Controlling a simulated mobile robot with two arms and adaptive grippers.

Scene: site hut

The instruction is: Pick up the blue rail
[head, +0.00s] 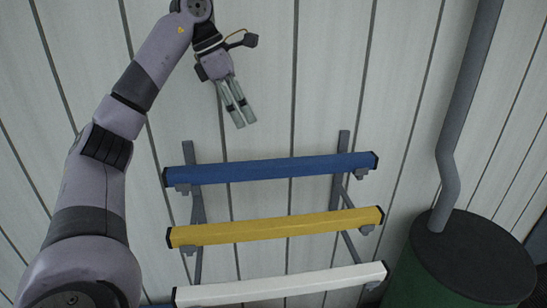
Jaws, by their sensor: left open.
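The blue rail (270,169) is a long bar with black end caps. It lies across the top arms of a grey wall rack in the head view, tilted slightly up to the right. My left gripper (239,116) is open and empty, with its fingers pointing down. In the picture it is above the left half of the blue rail, apart from it. My right gripper is not in view.
A yellow rail (275,227) and a white rail (280,286) lie on the rack (188,150) below the blue one. A dark-topped green drum (475,260) with a grey pipe (465,95) stands at right. A panelled wall (330,60) is behind.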

